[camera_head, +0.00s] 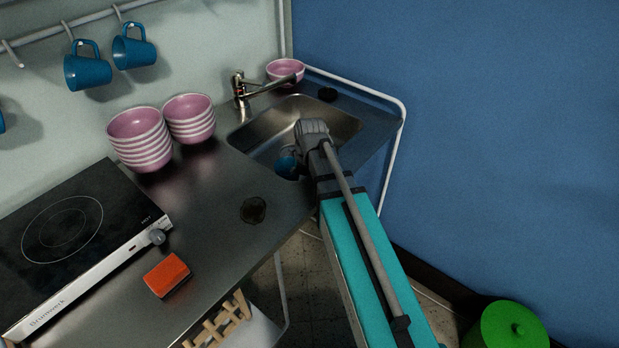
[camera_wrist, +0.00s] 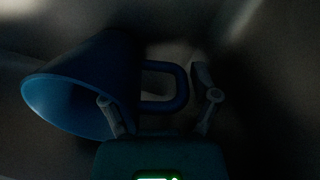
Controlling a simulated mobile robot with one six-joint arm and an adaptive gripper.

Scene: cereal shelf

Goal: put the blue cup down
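The blue cup (camera_wrist: 90,85) is in the sink basin and looks tipped on its side in the wrist view, mouth to the left and handle to the right. It also shows in the head view (camera_head: 287,166), partly hidden by my arm. My gripper (camera_wrist: 155,92) is open, its two fingers apart. The cup's handle lies between the fingers, with the left finger overlapping the cup's body side and the right finger beyond the handle. I see gaps around the handle. The fingers are mostly hidden in the head view.
The sink (camera_head: 345,122) has a faucet (camera_head: 262,88) behind it. Stacked pink bowls (camera_head: 140,140), an orange sponge (camera_head: 167,275) and a hob (camera_head: 75,235) occupy the counter. Counter beside the sink is clear around the dark drain-like disc (camera_head: 253,210).

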